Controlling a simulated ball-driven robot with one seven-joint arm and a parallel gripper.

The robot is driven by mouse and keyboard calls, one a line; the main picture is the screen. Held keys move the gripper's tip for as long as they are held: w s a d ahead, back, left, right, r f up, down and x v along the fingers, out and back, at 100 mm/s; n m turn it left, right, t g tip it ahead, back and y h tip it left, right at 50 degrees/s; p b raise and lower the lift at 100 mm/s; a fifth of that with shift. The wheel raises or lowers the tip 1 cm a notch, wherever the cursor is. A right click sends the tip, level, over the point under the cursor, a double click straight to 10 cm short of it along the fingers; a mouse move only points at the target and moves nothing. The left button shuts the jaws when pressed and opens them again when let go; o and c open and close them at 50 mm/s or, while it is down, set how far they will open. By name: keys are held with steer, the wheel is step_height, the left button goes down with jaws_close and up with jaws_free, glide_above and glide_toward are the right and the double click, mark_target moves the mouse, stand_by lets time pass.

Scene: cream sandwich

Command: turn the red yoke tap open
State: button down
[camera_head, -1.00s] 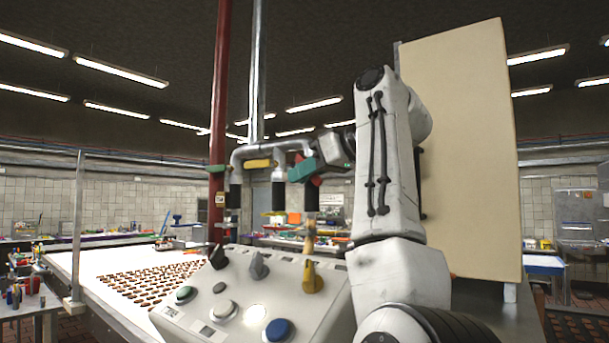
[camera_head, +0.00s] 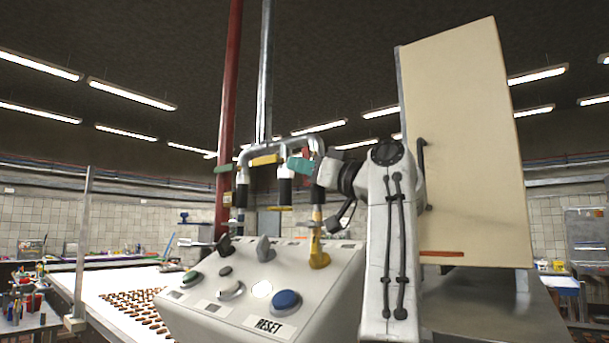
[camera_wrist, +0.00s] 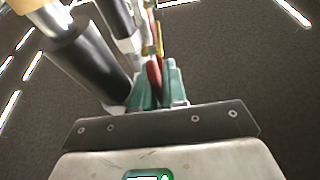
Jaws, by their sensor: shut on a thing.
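The red yoke tap (camera_wrist: 154,74) shows in the wrist view as a narrow red piece between the teal fingertips. My gripper (camera_wrist: 157,86) is shut on it. In the head view, my gripper (camera_head: 301,166) is at the right end of the grey overhead pipe (camera_head: 298,141), above the black-sleeved right-hand spout.
A yellow handle (camera_head: 264,160) sits on the pipe to the left, and a green one (camera_head: 226,168) lies by the red column. The control panel (camera_head: 330,285) with knobs and buttons stands below. A tall cream board (camera_head: 465,150) rises right of my arm.

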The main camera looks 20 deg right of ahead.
steer(key=shift+t+y, duration=0.3)
steer(key=shift+t, duration=0.1)
steer(key=c, duration=1.5)
jaws_free()
steer(key=shift+c, duration=0.2)
steer(key=shift+r, duration=0.1)
